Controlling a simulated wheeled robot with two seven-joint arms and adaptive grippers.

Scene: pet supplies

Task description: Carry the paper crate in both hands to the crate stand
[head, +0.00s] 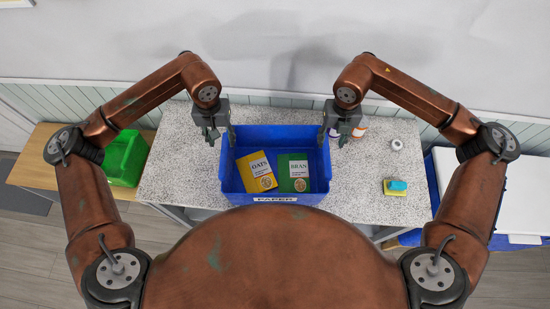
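The paper crate (276,200) is a blue open bin with a white "PAPER" label on its front. It sits on the speckled grey counter (180,165) and holds a yellow OATS box and a green BRAN box. My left gripper (220,137) is at the crate's left wall, its fingers spread apart. My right gripper (334,137) is at the right wall, fingers also spread. Each has one finger near the wall's inner side and one outside; contact cannot be told. I cannot tell which surface is the crate stand.
A green bin (126,158) stands on a wooden table (38,160) at the left. On the counter's right are a yellow block with a blue-green top (396,187) and a small white roll (396,144). A container (360,132) is partly hidden behind my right gripper. The wall is close behind.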

